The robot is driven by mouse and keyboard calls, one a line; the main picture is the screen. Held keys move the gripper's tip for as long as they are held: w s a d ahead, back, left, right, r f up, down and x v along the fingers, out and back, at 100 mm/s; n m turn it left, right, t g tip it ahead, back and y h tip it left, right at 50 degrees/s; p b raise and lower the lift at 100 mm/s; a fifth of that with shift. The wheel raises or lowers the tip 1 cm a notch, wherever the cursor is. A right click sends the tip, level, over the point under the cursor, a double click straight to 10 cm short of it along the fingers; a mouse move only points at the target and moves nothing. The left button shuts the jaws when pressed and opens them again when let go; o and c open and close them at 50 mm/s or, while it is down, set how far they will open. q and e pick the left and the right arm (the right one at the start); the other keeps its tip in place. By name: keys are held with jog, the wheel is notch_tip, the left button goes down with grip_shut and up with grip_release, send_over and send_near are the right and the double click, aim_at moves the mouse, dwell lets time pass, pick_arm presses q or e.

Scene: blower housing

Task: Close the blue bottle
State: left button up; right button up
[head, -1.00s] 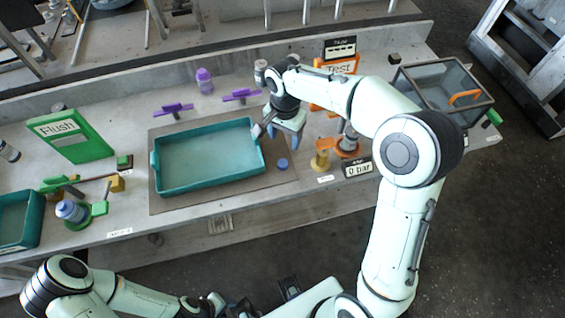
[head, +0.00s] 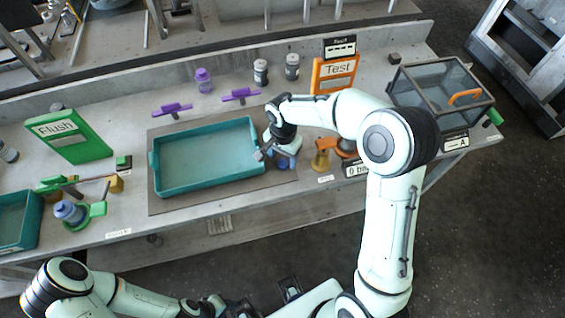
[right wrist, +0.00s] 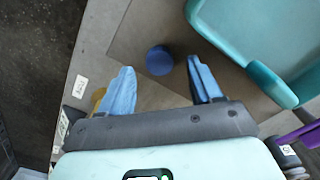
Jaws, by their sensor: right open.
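A round blue cap (head: 283,164) lies on the brown mat, right of the teal tray; it also shows in the right wrist view (right wrist: 159,60). My right gripper (head: 278,152) is open just above the cap and partly covers it in the head view. In the right wrist view the two blue fingers of the gripper (right wrist: 160,66) lie either side of the cap, with nothing held. A blue-lilac bottle (head: 68,211) sits tilted in a green holder at the left front; I cannot make out its mouth clearly.
The teal tray (head: 157,188) stands left of my right gripper. A purple bottle (head: 203,80), purple holders and two grey canisters (head: 292,66) stand behind. A green Flush sign (head: 75,140) stands back left.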

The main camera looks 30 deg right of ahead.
aim_at(283, 162)
jog(key=shift+f, duration=0.95)
jog(key=c, duration=1.1)
jog(key=shift+r, duration=0.1)
pick_arm(q)
jog(key=shift+w+r+p, duration=0.35)
jog(key=shift+r+p, duration=0.2)
jog(key=shift+r, duration=0.05)
jog(key=shift+w+r+p, duration=0.3)
jog(key=shift+r+p, duration=0.2)
jog(key=shift+r, duration=0.1)
pick_arm(e)
notch_tip(283, 162, up, 20)
